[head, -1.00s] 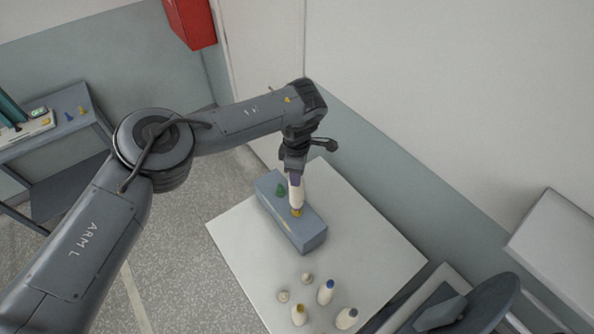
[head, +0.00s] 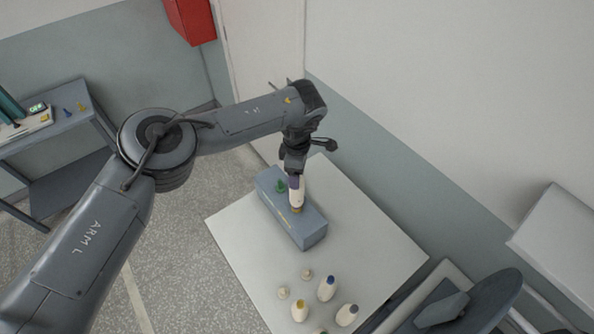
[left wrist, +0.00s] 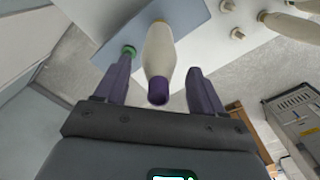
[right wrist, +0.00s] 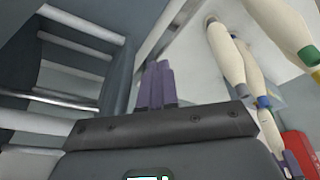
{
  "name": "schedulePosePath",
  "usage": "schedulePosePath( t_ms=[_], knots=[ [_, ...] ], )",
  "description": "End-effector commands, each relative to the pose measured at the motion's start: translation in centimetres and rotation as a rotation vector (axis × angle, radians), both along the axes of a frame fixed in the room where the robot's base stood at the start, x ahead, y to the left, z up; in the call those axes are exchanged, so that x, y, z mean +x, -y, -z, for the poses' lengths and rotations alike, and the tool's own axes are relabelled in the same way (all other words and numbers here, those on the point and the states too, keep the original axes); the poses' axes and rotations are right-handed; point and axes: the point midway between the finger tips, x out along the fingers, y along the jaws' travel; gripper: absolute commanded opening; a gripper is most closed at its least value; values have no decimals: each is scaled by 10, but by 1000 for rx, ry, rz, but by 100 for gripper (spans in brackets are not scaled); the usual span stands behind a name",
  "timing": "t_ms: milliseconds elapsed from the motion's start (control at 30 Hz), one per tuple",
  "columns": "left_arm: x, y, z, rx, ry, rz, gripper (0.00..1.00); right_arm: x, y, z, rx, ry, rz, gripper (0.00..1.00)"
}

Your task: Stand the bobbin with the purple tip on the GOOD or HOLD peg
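The bobbin with the purple tip (head: 297,193) stands upright at the blue-grey block (head: 301,234), over the peg where yellow showed earlier. Its cream body and purple tip (left wrist: 158,90) show in the left wrist view. My left gripper (left wrist: 160,82) is open around the tip, with a gap on each side. A green peg (head: 281,188) on the block is bare; it also shows in the left wrist view (left wrist: 129,51). I cannot read any peg labels. My right gripper (right wrist: 158,85) is shut and empty, its fingers together.
On the white table (head: 240,237), bobbins with blue (head: 327,289), yellow (head: 300,312) and grey (head: 347,315) tips stand near the front. Two short bare pegs (head: 307,274) (head: 284,293) are beside them. A shelf (head: 65,125) is at the left.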

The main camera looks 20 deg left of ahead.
Motion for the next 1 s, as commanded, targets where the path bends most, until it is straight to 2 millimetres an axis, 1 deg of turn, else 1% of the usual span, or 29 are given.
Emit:
schedulePosePath(
  t_ms=[233,367,467,800,900,1000],
  knots=[
    [0,0,-1,0,0,0,69,0,1,1,-2,0,-1,0],
    [1,0,-10,0,3,1,69,0,1,5,-6,0,-4,0],
    [1,0,-23,-1,4,0,69,0,2,10,-9,0,-6,0],
    [1,0,-81,0,4,0,69,0,2,24,-9,0,-6,0],
    [1,0,-93,0,2,0,69,0,2,25,-8,0,-6,0],
    [0,0,-102,0,1,0,69,0,1,26,-7,0,-4,0]
  ],
)
